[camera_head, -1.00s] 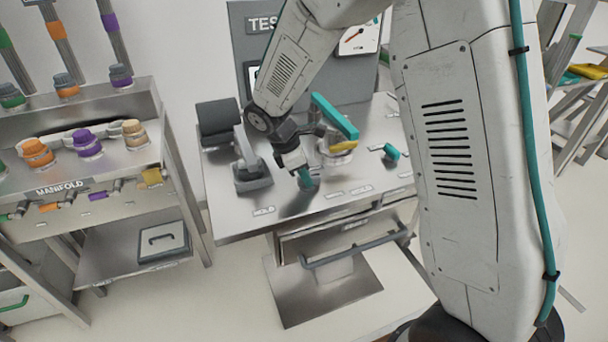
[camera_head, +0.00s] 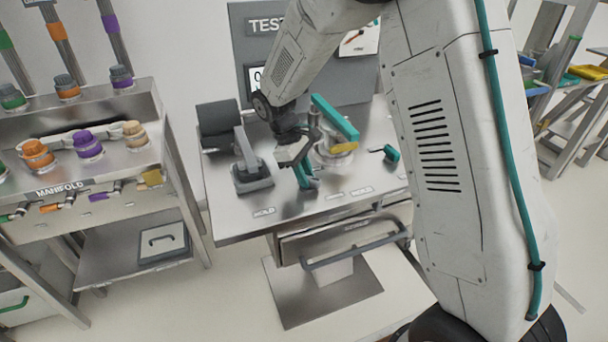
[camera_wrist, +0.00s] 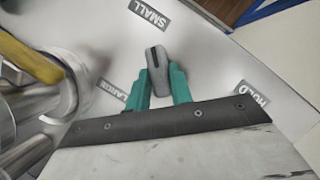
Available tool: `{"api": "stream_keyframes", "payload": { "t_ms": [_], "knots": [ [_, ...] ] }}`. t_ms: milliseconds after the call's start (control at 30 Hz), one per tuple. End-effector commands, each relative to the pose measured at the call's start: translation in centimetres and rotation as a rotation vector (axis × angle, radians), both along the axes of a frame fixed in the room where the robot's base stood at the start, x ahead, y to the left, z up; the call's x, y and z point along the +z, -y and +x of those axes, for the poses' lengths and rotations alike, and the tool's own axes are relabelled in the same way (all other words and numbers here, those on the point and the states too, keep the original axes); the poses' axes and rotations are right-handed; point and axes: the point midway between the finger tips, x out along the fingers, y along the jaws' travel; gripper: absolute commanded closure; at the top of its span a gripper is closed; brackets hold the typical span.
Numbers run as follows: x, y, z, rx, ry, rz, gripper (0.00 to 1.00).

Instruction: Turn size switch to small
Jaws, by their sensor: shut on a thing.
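The size switch (camera_wrist: 156,62) is a grey knob with a dark slot, standing on the steel tabletop in the wrist view. Its slotted end points up the picture, roughly toward the SMALL label (camera_wrist: 148,12). The LARGE label (camera_wrist: 112,90) lies to its lower left. My gripper (camera_wrist: 158,82) has its two teal fingers on either side of the knob, shut on it. In the head view my gripper (camera_head: 303,174) reaches down to the bench top, and the switch is mostly hidden there by the fingers.
On the bench, a grey press-like device (camera_head: 248,165) stands left of my gripper. A metal cylinder with a yellow band (camera_head: 340,150) and a teal bar (camera_head: 335,118) are close on the right. A small teal-handled part (camera_head: 390,153) lies farther right. The manifold stand (camera_head: 75,185) is at left.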

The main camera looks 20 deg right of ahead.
Motion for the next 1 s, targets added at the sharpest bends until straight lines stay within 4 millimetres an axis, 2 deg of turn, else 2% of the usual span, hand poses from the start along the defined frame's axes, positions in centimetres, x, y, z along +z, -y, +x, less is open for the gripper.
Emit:
{"api": "stream_keyframes", "payload": {
  "t_ms": [467, 500, 533, 567, 867, 1000],
  "knots": [
    [0.0, 0.1, 0.0, -0.013, 0.001, -0.001, 1.00],
    [0.0, 0.1, 0.0, -0.013, 0.001, -0.001, 0.67],
    [0.0, 0.1, 0.0, -0.013, 0.001, -0.001, 0.59],
    [0.0, 0.0, 0.0, -0.012, 0.000, 0.000, 0.56],
    [0.2, -0.1, 0.1, -0.010, 0.001, 0.000, 0.56],
    [1.7, -0.5, 0.6, -0.010, 0.004, 0.001, 0.56]
  ]
}}
